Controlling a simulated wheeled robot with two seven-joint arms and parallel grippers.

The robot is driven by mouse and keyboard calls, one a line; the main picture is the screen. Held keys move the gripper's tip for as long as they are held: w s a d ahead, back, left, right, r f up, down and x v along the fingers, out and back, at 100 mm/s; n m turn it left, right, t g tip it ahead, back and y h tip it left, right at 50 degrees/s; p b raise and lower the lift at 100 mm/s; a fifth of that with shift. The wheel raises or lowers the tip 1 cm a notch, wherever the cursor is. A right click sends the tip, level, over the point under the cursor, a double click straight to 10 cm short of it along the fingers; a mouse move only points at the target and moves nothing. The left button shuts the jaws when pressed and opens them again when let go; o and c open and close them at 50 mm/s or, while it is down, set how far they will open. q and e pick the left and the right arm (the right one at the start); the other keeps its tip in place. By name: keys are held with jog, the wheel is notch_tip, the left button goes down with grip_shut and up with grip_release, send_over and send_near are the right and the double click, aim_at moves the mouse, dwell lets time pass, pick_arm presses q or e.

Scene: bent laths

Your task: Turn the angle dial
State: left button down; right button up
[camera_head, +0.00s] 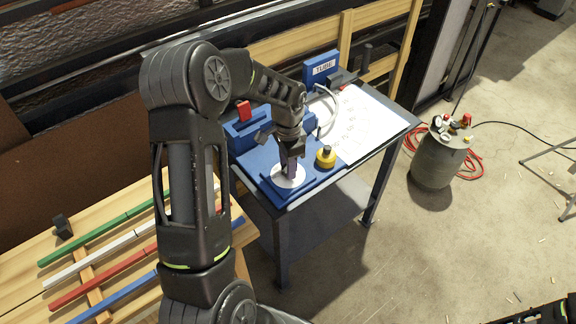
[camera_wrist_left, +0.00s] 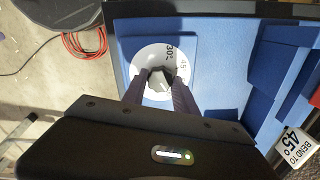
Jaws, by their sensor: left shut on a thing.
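The angle dial (camera_head: 288,180) is a white disc on a blue square plate at the front of the small blue-topped table. My left gripper (camera_head: 290,166) points down over the dial. In the wrist view its two fingers (camera_wrist_left: 159,90) are shut on the knob, one on each side. The fingers hide part of the disc. My right gripper is out of view.
A tag (camera_wrist_left: 298,146) reads "BEND TO 45°". A yellow knob (camera_head: 325,157) stands close right of the dial, and a blue block (camera_head: 245,128) behind it. Coloured laths (camera_head: 105,277) lie on the wooden bench at left. A grey tank (camera_head: 438,160) with red hose stands at right.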

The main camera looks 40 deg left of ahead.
pick_arm(q)
jog(key=n+b, duration=0.1)
jog(key=n, duration=0.2)
jog(key=shift+n, duration=0.4)
jog(key=shift+n+b, duration=0.55)
jog(key=shift+n, duration=1.15)
jog(key=c, duration=1)
grip_release()
jog(key=shift+o, duration=0.2)
notch_tip(320, 180, up, 8)
jog(key=shift+f, duration=0.1)
